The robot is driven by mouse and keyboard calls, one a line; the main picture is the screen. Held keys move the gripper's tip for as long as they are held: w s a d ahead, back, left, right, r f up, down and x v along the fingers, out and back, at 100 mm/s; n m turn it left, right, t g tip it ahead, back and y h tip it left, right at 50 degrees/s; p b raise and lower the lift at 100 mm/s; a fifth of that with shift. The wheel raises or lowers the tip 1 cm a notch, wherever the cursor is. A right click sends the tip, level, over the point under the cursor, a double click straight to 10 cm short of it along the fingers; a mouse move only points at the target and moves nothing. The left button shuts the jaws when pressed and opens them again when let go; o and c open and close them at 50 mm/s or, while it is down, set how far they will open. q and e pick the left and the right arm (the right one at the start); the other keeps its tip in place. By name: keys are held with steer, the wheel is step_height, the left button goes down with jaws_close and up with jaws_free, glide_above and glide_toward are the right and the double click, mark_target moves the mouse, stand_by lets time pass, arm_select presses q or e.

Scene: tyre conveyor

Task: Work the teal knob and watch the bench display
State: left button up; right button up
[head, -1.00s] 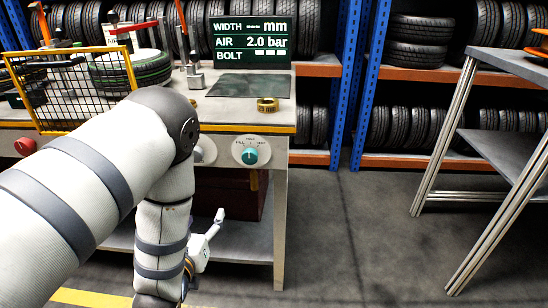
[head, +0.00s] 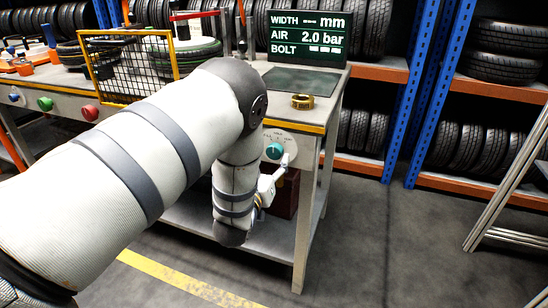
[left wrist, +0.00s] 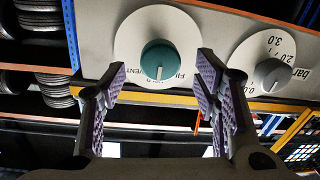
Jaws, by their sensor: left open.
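The teal knob (head: 274,151) sits on a white round dial on the bench's front panel. In the left wrist view the teal knob (left wrist: 160,60) is upper centre, with a pale pointer mark on its lower part. My left gripper (head: 287,160) is just in front of the dial's lower right in the head view. In the wrist view my left gripper (left wrist: 155,80) is open, its purple-padded fingers apart on both sides below the knob, with nothing between them. The bench display (head: 307,38) reads WIDTH dashes mm, AIR 2.0 bar, BOLT with blank blocks. My right gripper is not in view.
A grey pressure knob (left wrist: 272,74) is right of the teal one in the wrist view. A yellow tape ring (head: 302,101) lies on the bench top. A yellow-framed mesh guard (head: 128,68), a red button (head: 90,113) and a green button (head: 45,103) are left.

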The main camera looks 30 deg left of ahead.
mark_target(275, 151)
arm_select(q)
steer(key=shift+x, duration=1.35)
steer(key=c, duration=1.1)
steer(key=shift+c, duration=0.2)
steer(key=shift+m, duration=0.4)
steer(key=m, duration=0.3)
steer(key=shift+m, duration=0.4)
steer(key=shift+f+m, duration=0.15)
steer(key=shift+m, duration=2.05)
steer(key=o, duration=1.1)
